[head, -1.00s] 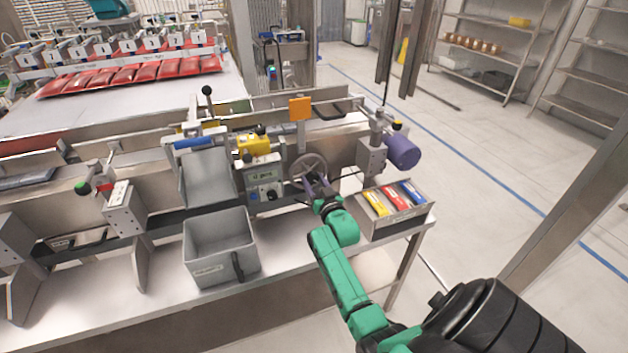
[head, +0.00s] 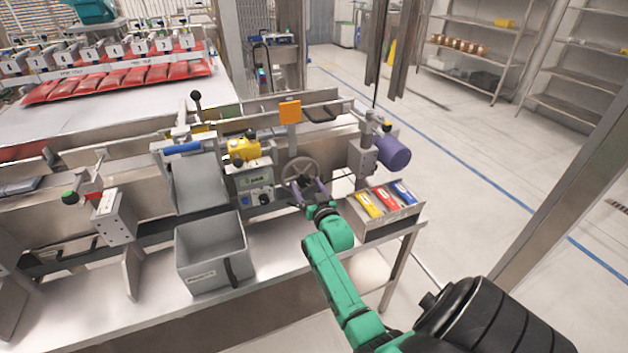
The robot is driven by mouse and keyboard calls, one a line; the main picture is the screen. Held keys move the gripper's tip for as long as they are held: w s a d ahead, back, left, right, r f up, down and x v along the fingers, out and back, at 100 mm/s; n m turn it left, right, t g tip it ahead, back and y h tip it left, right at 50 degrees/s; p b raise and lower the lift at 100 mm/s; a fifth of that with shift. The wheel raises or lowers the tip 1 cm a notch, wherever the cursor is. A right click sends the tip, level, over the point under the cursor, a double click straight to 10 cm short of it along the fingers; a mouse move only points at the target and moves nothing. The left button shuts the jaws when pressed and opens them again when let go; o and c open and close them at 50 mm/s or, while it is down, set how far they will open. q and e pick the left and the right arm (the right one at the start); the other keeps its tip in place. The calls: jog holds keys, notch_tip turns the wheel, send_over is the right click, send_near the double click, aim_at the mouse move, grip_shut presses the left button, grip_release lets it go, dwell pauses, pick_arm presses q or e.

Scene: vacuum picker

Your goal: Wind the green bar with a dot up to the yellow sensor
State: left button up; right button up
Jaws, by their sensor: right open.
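The yellow sensor (head: 243,149) sits on top of the machine, left of a grey handwheel (head: 300,171). Below the sensor is a grey control box (head: 254,186) with a small display and a blue knob. I cannot make out a green bar with a dot at this size. My right gripper (head: 309,187) is open at the lower rim of the handwheel, with its fingers pointing up at it. I cannot tell whether they touch the rim. My left gripper is not in view.
A grey bin (head: 212,255) stands at the front of the bench. A tray (head: 385,228) with yellow, red and blue packs is right of my right gripper. A purple motor (head: 394,153) and an orange plate (head: 290,111) stand near the wheel.

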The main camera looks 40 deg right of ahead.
jog(key=v, duration=1.3)
jog(key=shift+s+a, duration=0.15)
jog(key=shift+s, duration=0.2)
